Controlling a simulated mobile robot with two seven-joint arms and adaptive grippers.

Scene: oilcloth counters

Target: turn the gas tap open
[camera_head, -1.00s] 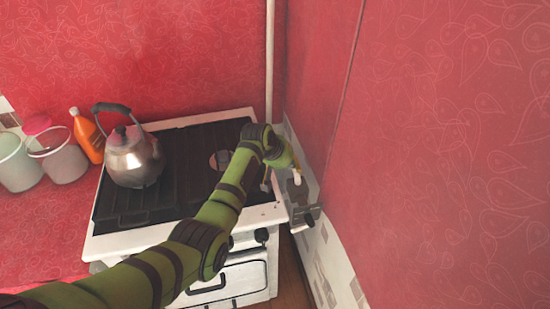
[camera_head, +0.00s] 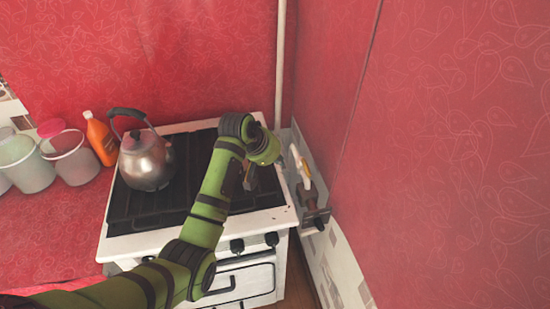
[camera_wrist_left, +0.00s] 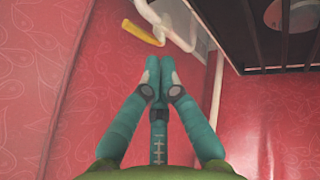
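The gas tap's yellow handle (camera_head: 306,172) is on the right wall beside the stove, next to a white pipe (camera_head: 295,156). In the left wrist view the yellow handle (camera_wrist_left: 143,32) lies slanted, just beyond my fingertips, touching or close to the white pipe (camera_wrist_left: 165,22). My left gripper (camera_head: 280,160) is above the stove's right edge, to the left of the handle and apart from it. Its fingers are mostly hidden in the head view. In the left wrist view the teal fingers (camera_wrist_left: 159,64) are together with nothing between them. My right gripper is not in view.
A white stove (camera_head: 160,240) with a dark top carries a steel kettle (camera_head: 147,165). An orange bottle (camera_head: 100,138) and several buckets stand left of it. A grey fitting with a dark knob (camera_head: 318,222) sits below the handle. A vertical pipe (camera_head: 280,60) runs in the corner.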

